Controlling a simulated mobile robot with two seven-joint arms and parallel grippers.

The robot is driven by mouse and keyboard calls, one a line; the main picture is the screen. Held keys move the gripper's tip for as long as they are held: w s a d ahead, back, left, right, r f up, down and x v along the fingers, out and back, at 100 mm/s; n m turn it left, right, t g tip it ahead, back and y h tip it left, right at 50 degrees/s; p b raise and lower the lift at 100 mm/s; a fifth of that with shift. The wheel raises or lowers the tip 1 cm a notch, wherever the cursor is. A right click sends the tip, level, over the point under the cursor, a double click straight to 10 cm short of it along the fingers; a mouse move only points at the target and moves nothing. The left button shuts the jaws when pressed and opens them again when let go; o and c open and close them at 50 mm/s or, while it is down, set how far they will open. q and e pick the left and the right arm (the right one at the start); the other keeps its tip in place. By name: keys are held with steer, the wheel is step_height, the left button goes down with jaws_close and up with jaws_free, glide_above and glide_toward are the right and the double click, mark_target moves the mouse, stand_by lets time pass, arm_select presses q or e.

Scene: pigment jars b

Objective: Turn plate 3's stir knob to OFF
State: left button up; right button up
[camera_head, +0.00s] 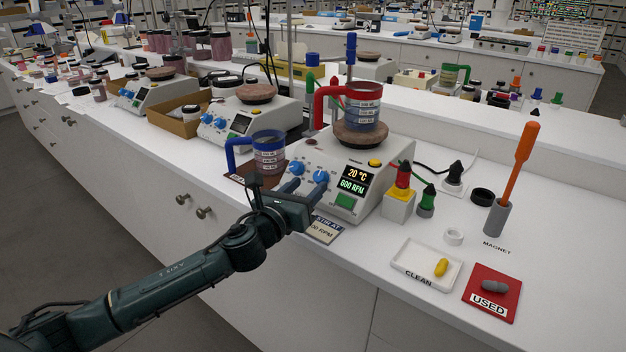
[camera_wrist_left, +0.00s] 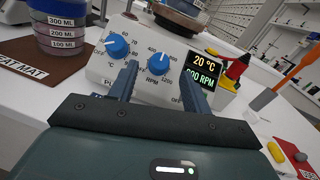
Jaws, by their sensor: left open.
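The front hot plate (camera_head: 335,165) has two blue knobs and a lit display (camera_head: 353,182) reading 20 °C and 600 RPM. Its stir knob (camera_head: 321,176), marked RPM, shows in the wrist view (camera_wrist_left: 157,64) with a white mark towards its upper side. Contact cannot be told. The plate's number label is mostly hidden behind a finger.
A beaker with a red handle (camera_head: 363,105) stands on the plate's top. A blue-handled beaker (camera_head: 268,150) stands close left on a brown mat.

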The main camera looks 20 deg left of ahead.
mark_target(318, 176)
arm_select(q)
steer(key=shift+x, duration=1.8)
steer(key=shift+c, duration=0.6)
steer(key=c, duration=0.9)
